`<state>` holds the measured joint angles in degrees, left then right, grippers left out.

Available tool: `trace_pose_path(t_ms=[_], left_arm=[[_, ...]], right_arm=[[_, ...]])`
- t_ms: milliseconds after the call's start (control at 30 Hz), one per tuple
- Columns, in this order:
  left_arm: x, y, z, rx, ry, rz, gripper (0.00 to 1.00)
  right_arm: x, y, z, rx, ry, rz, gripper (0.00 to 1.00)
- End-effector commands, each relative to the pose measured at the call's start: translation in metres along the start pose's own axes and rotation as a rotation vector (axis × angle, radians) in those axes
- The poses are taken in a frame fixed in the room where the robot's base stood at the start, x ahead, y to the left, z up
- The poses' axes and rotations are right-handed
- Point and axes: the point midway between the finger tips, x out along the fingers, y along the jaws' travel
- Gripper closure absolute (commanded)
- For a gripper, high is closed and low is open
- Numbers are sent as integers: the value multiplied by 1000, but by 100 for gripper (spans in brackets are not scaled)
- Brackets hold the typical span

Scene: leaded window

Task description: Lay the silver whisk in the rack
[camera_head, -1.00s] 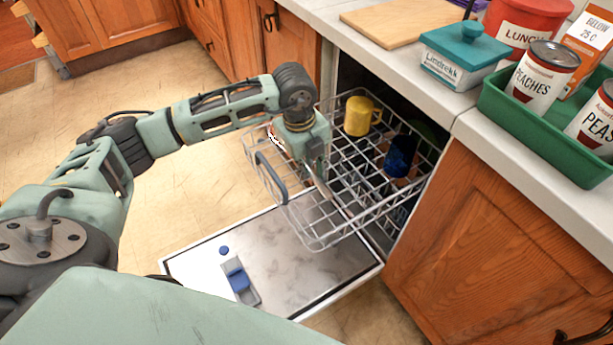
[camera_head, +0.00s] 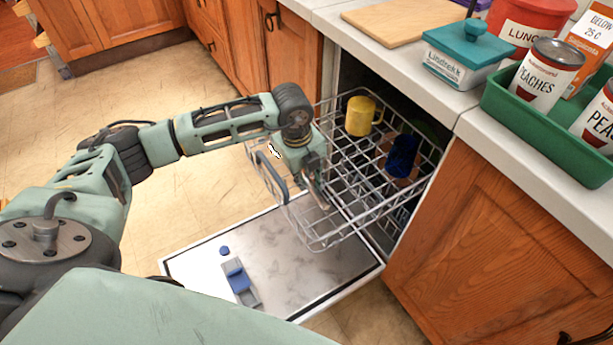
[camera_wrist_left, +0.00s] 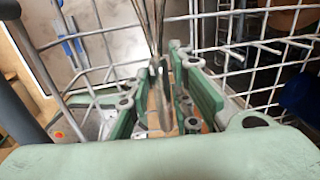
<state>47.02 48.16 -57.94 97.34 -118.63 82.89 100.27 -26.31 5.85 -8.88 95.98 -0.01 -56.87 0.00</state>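The wire rack (camera_head: 271,176) is pulled out over the lowered dishwasher door. My left gripper (camera_head: 316,186) points down into the rack's near left part. In the left wrist view the silver whisk (camera_wrist_left: 156,38) shows its wires at the top, with its narrow part running down between my fingers. My left fingers (camera_wrist_left: 158,92) stand apart on both sides of it, with gaps showing, so the gripper looks open around the whisk. Whether the whisk rests on the rack's wires is hidden in the head view. My right gripper is not in view.
A yellow mug (camera_head: 360,116) and a dark blue cup (camera_head: 402,156) stand in the rack's far and right parts. The open door (camera_head: 320,275) lies below, with its detergent compartment (camera_head: 238,278). The counter edge and cabinet (camera_head: 490,240) are on the right.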

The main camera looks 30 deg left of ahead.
Motion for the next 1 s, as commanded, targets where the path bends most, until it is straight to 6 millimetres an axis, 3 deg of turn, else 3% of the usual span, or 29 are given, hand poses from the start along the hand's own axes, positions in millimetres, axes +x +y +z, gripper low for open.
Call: trace_pose_path(t_ms=[133,533,1000], left_arm=[[0,0,0,0,0,0,66],[-4,-1,0,0,0,0,66],[-99,-1,0,0,-1,-1,66]], right_arm=[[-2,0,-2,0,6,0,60],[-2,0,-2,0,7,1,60],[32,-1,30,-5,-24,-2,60]])
